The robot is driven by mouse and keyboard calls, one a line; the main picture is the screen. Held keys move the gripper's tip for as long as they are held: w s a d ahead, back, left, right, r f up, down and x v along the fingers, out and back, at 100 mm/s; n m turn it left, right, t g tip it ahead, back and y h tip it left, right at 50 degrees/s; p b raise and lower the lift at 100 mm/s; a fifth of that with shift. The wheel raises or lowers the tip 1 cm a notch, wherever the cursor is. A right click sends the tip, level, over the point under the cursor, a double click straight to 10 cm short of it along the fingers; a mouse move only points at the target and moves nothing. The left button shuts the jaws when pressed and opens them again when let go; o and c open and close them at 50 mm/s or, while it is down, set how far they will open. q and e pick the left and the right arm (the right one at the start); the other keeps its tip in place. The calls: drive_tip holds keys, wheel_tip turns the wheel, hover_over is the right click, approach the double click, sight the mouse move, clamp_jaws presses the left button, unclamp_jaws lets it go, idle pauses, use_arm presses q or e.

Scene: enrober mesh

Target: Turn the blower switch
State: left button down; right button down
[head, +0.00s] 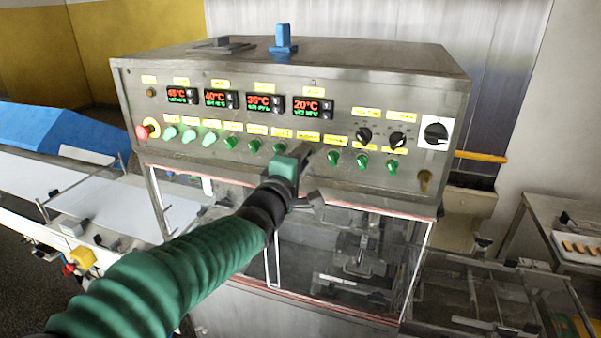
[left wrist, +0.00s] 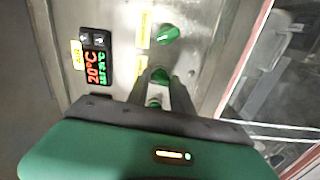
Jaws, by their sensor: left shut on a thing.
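The machine's grey control panel (head: 227,110) carries a row of green switches under yellow labels. The labels are too small or blurred to read, so I cannot tell which one says blower. My left gripper (head: 312,168) is at the panel below the 20°C display (head: 307,106). In the left wrist view, its fingers (left wrist: 159,82) are shut on a green switch (left wrist: 158,74), one finger on each side. Another green switch (left wrist: 168,35) is free beside it. In the head view my gripper hides the held switch. My right gripper is not in view.
A red emergency button (head: 143,132) is at the panel's left end. Black knobs (head: 364,136) and a black rotary switch (head: 436,132) are at the right. Clear guard panels (head: 340,255) lie below. A conveyor (head: 110,200) runs at the left.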

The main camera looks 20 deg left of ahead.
use_arm(q)
drive_tip(key=shift+r+m+b, duration=0.15)
drive_tip(key=shift+m+b, duration=1.75)
drive_tip(key=shift+m, duration=0.6)
drive_tip(key=c, duration=1.3)
unclamp_jaws()
drive_tip(key=shift+w, duration=0.1)
drive_tip(key=shift+c, duration=0.2)
drive_tip(key=shift+o, duration=1.1)
drive_tip(key=shift+w, duration=0.2)
drive_tip(key=shift+w+f, duration=0.1)
drive_tip(key=shift+f, duration=0.15)
drive_tip(key=shift+d, duration=0.1)
